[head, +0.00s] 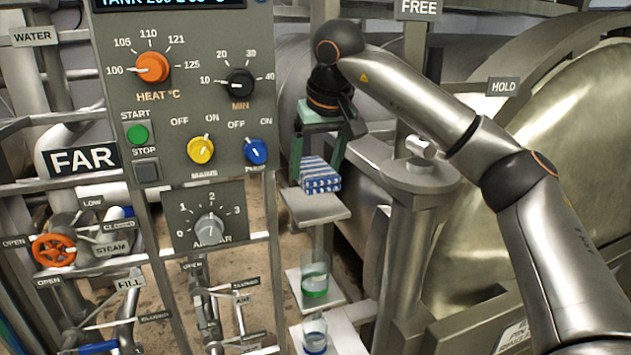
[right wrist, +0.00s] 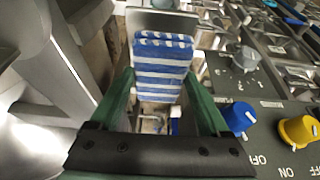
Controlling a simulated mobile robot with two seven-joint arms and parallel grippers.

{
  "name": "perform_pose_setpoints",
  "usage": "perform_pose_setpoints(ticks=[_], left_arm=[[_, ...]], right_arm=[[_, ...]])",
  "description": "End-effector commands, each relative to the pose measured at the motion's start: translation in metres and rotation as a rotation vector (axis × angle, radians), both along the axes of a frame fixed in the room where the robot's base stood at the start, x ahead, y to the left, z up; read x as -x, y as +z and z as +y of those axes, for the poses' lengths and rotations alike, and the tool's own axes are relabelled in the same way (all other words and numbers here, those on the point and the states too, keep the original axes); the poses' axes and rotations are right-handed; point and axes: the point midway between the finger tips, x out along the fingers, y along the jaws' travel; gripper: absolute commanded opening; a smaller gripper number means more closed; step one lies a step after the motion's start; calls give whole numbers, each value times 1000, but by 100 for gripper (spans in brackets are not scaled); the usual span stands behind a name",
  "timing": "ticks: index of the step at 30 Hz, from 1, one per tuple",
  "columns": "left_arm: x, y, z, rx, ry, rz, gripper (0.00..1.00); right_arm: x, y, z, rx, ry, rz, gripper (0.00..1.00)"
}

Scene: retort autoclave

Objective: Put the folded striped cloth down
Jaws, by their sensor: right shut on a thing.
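The folded cloth (head: 321,175), blue and white striped, is between the green fingers of my right gripper (head: 318,166). The gripper points down and is shut on the cloth. The right wrist view also shows the cloth (right wrist: 163,62) between the fingertips (right wrist: 161,78). A small pale shelf plate (head: 315,210) is directly below the cloth in the head view. I cannot tell whether the cloth touches it. My left gripper is not in view.
A grey control panel (head: 190,100) with knobs stands close on the left of the gripper. A grey post (head: 408,215) and a large metal vessel (head: 560,150) are on the right. Lower shelves hold a green-banded glass (head: 315,280) and a blue-banded glass (head: 315,338).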

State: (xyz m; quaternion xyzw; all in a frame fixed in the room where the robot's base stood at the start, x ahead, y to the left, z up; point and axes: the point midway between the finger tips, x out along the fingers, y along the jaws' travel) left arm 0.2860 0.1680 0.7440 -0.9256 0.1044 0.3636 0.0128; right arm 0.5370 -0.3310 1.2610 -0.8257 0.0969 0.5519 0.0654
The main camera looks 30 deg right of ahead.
Motion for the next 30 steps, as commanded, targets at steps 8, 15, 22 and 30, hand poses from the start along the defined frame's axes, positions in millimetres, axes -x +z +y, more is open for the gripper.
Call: perform_pose_setpoints(ticks=[8, 15, 22, 30], left_arm=[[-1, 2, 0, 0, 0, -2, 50], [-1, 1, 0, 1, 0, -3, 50], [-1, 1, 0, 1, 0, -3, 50], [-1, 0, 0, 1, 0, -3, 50]], right_arm=[[-11, -20, -7, 0, -1, 3, 36], [-10, -46, -6, -1, -1, 0, 36], [-10, -46, -6, -1, -1, 0, 36], [-11, -48, -5, -1, -1, 0, 99]])
